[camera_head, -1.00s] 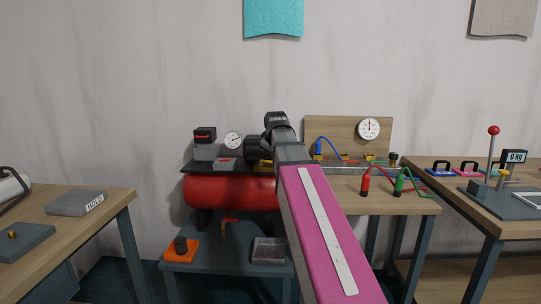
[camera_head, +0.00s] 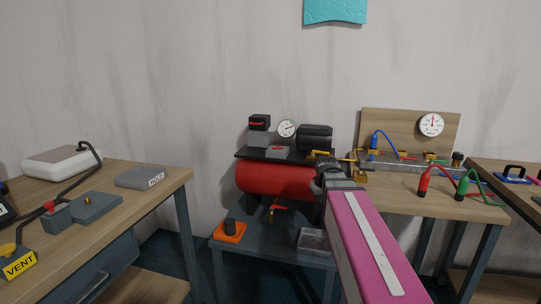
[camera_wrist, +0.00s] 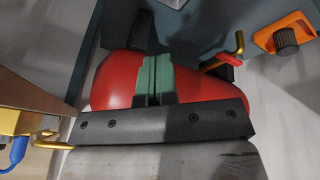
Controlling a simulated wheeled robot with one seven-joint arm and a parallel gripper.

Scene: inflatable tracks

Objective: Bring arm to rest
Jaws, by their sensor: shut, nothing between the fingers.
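My arm with its pink link (camera_head: 375,245) reaches forward in the head view. Its dark wrist end (camera_head: 335,175) is in front of the right end of the red compressor tank (camera_head: 270,178). The fingers cannot be made out there. In the wrist view my gripper (camera_wrist: 155,62) shows as two green-grey fingers pressed together, with nothing between them. The red tank (camera_wrist: 115,80) lies behind the fingers in that view. Whether they touch it cannot be told.
A left table (camera_head: 120,210) holds a grey HOLD block (camera_head: 140,178), a white device (camera_head: 62,162) and a yellow VENT tag (camera_head: 19,264). A right bench carries a gauge board (camera_head: 400,120) and coloured hoses. An orange knob block (camera_head: 229,231) and clear tray (camera_head: 314,241) sit below the tank.

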